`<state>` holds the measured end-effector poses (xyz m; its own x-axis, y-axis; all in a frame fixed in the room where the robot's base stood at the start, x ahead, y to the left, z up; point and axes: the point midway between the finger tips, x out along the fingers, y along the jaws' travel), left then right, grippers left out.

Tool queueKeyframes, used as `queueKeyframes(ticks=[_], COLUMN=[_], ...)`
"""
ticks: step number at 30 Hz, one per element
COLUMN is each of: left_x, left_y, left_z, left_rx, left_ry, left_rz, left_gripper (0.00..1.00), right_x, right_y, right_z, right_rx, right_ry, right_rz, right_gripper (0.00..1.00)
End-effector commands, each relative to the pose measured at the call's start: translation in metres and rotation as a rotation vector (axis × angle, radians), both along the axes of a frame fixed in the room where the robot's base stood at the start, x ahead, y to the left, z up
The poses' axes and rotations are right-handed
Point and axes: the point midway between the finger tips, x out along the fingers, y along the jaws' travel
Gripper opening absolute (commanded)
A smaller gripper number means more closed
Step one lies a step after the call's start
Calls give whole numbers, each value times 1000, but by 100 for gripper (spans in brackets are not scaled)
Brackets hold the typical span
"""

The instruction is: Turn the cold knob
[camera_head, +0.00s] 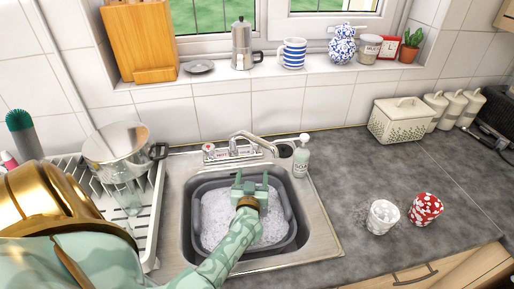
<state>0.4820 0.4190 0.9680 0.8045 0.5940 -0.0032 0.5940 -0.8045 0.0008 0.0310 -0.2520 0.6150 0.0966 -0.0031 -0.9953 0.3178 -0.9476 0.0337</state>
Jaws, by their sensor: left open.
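The chrome tap (243,143) stands on the back rim of the metal sink. A small knob with red on it (209,148) is at the left end of the tap base. The right end of the base (258,153) is partly behind the spout, and I cannot clearly make out a cold knob there. My left gripper (251,178) is pale green, open and empty. It is over the soapy basin, in front of the tap and apart from it in the picture. My right gripper is not in view.
A grey basin of suds (284,238) sits in the sink. A soap bottle (301,157) stands right of the tap. A steel pot (115,146) is on the white rack at left. Two cups, white (382,218) and red-spotted (425,209), stand on the right counter, otherwise mostly clear.

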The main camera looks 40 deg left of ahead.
Motion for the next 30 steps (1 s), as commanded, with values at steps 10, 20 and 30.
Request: queueKeyframes(ticks=[10,20,30], left_x=[68,114,120], left_y=[51,84,89], left_z=[-7,-4,0], left_rx=[1,0,0], left_ry=[0,1,1], left_rz=[1,0,-1], left_gripper=[65,65,65], right_x=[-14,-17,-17], right_y=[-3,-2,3], right_z=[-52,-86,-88], right_rx=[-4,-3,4], right_ry=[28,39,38], right_rz=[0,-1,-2], right_gripper=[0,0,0])
